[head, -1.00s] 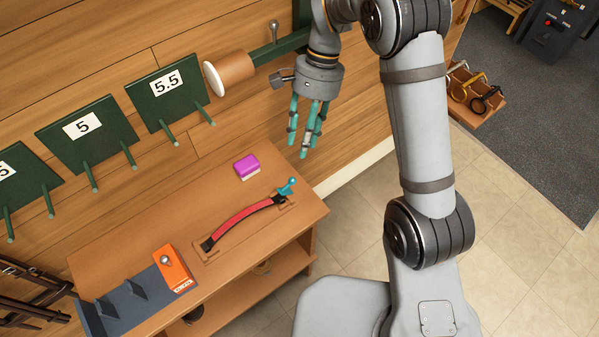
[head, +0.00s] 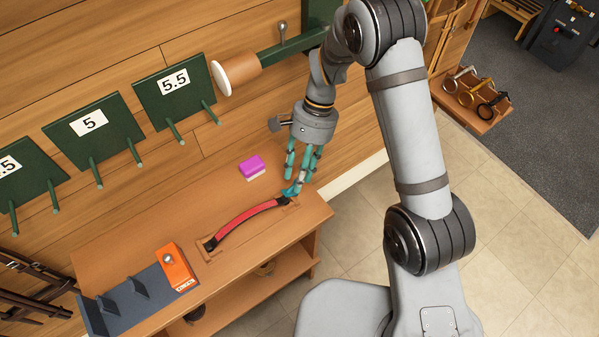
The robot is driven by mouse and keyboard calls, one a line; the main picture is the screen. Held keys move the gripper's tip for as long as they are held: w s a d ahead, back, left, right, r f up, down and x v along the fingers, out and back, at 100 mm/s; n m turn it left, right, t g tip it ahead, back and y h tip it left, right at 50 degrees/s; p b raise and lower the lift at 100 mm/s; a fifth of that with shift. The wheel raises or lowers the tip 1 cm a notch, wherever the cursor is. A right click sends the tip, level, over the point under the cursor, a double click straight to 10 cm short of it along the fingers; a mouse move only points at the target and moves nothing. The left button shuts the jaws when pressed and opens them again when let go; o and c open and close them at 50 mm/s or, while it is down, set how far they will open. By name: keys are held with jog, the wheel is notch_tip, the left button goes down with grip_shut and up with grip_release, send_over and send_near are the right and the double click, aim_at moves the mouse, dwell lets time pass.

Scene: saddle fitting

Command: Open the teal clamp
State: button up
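The teal clamp (head: 288,193) is at the right end of a red strap (head: 245,221) on the wooden bench. The strap lies in a shallow arc over a small wooden base. My gripper (head: 299,182) has teal fingers pointing down, spread apart with gaps between them. Its fingertips are right at the clamp and partly cover it. I cannot tell whether they touch it, or whether the clamp's lever is up or down.
A purple-and-white block (head: 252,168) lies behind the strap on the bench (head: 150,222). An orange block (head: 176,267) and a dark grey rack (head: 128,302) are at the front left. Green numbered wall plates (head: 97,128) and a padded green arm (head: 236,73) stick out from the wall.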

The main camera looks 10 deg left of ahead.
jog(key=shift+c, duration=0.3)
jog(key=c, duration=0.7)
grip_shut()
jog(key=shift+w+d+f+g+y+b, duration=0.35)
jog(key=shift+d+f+g+y+b, duration=0.1)
jog(key=shift+g+y+b, duration=0.2)
jog(key=shift+w+d+f+g+y+b, duration=0.15)
jog(key=shift+w+d+g+y+b, duration=0.15)
jog(key=shift+g+y, duration=0.35)
jog(key=shift+w+d+f+g+y+b, duration=0.15)
jog(key=shift+w+g+y+b, duration=0.15)
jog(key=shift+g+y, duration=0.25)
jog(key=o, duration=0.7)
grip_release()
jog(key=shift+r, duration=0.1)
